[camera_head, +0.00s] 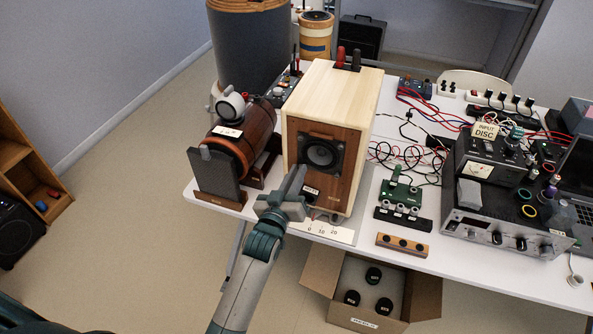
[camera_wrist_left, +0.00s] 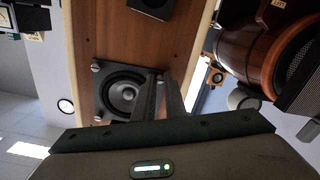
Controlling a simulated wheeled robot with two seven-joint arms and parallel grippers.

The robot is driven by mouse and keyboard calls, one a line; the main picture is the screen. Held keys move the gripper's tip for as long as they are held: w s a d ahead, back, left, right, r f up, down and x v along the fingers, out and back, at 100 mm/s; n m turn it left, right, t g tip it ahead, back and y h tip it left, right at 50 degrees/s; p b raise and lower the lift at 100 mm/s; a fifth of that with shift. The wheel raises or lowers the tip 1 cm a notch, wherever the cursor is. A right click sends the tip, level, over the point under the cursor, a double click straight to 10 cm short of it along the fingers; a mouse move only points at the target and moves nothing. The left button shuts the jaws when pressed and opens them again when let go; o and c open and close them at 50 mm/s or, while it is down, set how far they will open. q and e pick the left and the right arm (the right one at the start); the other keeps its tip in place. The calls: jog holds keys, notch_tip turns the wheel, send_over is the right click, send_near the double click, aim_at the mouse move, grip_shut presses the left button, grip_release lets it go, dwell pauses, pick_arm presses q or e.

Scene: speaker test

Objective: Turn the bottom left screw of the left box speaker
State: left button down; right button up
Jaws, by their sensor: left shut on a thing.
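The box speaker (camera_head: 330,95) has a pale wood cabinet, a reddish-brown front and a black square driver plate (camera_head: 321,152). My left gripper (camera_head: 298,173) reaches up to the plate's bottom left corner and is shut there. In the left wrist view, which is turned about upside down, the driver plate (camera_wrist_left: 123,92) shows screw heads at its left corners, such as one screw (camera_wrist_left: 96,67). The gripper's fingers (camera_wrist_left: 164,82) cover the plate's upper right corner there, which is the bottom left one. My right gripper is out of view.
A barrel-shaped speaker (camera_head: 232,147) stands close left of the box. Behind is a tall dark cylinder (camera_head: 250,50). An open carton (camera_head: 422,297) is below the table edge.

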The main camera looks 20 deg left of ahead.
pick_arm(q)
jog(key=m+p, duration=0.2)
jog(key=m, duration=2.4)
jog(key=shift+p, duration=0.3)
jog(key=c, duration=1.8)
grip_release()
jog(key=shift+s, duration=0.15)
jog(key=s+b, duration=0.4)
jog(key=s, duration=1.3)
jog(key=shift+a+b, duration=0.3)
jog(key=shift+b, duration=0.05)
